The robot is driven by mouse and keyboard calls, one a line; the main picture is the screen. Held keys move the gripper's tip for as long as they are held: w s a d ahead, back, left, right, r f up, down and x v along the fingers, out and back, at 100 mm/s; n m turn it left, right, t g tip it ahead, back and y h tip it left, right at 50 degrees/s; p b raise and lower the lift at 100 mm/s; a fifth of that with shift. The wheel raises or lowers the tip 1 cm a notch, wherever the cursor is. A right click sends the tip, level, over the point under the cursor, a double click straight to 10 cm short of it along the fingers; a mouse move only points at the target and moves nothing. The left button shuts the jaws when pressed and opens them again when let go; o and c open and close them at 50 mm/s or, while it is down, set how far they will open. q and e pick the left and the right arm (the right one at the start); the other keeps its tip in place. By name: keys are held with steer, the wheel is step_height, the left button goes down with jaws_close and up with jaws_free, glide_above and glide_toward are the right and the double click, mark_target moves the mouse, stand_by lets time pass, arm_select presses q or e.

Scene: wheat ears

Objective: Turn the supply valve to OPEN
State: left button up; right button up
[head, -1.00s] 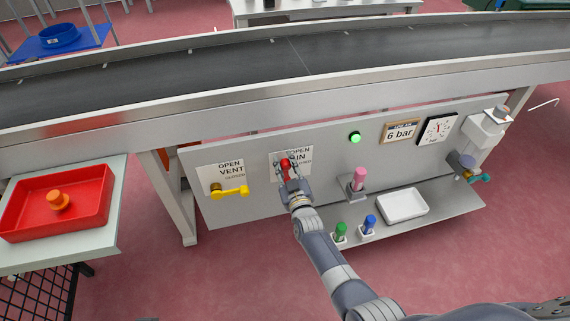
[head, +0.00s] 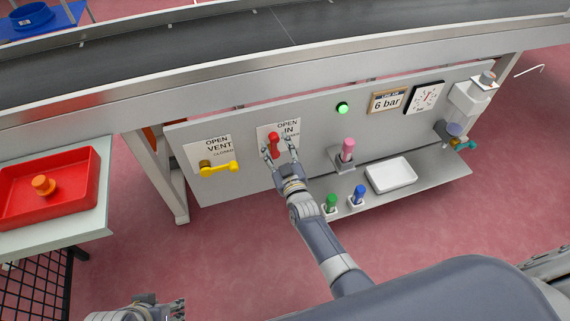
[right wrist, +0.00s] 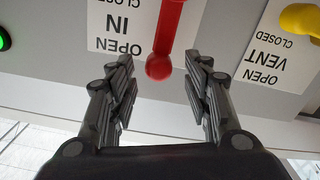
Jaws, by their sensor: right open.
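The supply valve's red lever (head: 273,144) stands upright on the grey panel, beside the sign (head: 290,128) reading OPEN, IN and CLOSED. Its free end points up, to the OPEN side. In the right wrist view, which is upside down, the red lever (right wrist: 166,40) shows its rounded end just beyond the gap between my fingertips. My right gripper (head: 280,151) is open in front of the lever, one finger to each side, with nothing clasped. My left gripper (head: 162,306) shows at the bottom left edge; its fingers are too unclear to read.
A yellow VENT lever (head: 219,168) points right, to CLOSED. A green lamp (head: 342,108), a 6 bar sign (head: 388,101) and a gauge (head: 425,98) are on the panel. A shelf below holds a white tray (head: 391,175) and coloured pegs. A red tray (head: 82,190) stands left.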

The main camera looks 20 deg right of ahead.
steer(key=s, duration=0.8)
steer(key=shift+d, duration=0.15)
steer(key=shift+s, duration=0.1)
